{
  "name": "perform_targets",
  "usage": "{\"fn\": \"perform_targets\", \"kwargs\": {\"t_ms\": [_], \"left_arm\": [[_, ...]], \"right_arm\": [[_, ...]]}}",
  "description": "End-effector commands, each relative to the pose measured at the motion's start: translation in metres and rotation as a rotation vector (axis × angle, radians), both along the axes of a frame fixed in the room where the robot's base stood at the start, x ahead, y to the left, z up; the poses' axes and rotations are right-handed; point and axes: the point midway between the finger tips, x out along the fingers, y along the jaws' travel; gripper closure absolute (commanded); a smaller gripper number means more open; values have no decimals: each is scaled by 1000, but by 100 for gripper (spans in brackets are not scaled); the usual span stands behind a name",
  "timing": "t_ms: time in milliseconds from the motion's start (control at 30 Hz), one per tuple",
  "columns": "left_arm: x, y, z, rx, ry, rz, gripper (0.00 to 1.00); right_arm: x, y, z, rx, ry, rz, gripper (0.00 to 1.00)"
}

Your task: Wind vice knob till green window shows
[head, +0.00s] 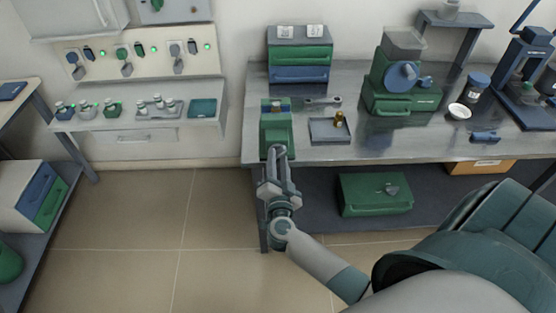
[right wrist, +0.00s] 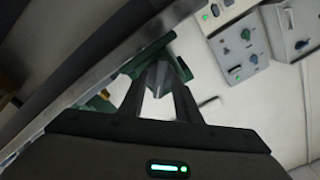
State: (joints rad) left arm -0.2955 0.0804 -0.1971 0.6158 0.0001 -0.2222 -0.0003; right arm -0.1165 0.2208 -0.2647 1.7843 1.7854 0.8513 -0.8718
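The green vice (head: 276,127) stands at the front left edge of the steel bench, with a blue and brass-coloured part on top. My right gripper (head: 277,152) is at its front face, reaching up from below. In the right wrist view the fingers (right wrist: 160,78) lie on either side of a grey faceted piece, which may be the knob, in front of the green vice body (right wrist: 148,57). I cannot tell whether they grip it. The knob is hidden in the head view by my gripper. I cannot make out a green window. My left gripper is not in view.
A grey tray (head: 318,137) with a small brass piece and a wrench (head: 323,100) lie right of the vice. A drawer unit (head: 300,75) stands behind. A green machine with a blue wheel (head: 402,75) is further right. A green case (head: 374,205) sits on the lower shelf.

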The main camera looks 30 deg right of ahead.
Motion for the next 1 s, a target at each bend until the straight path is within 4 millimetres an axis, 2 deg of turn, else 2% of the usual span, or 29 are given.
{"fn": "perform_targets", "kwargs": {"t_ms": [300, 333, 433, 467, 733, 1000], "left_arm": [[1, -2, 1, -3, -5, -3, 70], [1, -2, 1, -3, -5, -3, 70], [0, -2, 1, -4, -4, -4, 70], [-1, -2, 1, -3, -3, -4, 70], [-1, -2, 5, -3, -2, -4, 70], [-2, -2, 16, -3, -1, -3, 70]], "right_arm": [[1, -1, 0, 0, 0, 0, 70], [1, -1, 0, 0, 0, 0, 74], [1, -1, 0, 0, 1, 1, 98], [1, -1, 0, 1, 1, 0, 100], [1, -1, 1, 25, -13, -1, 100], [1, 0, 0, 151, -88, -1, 100]]}}
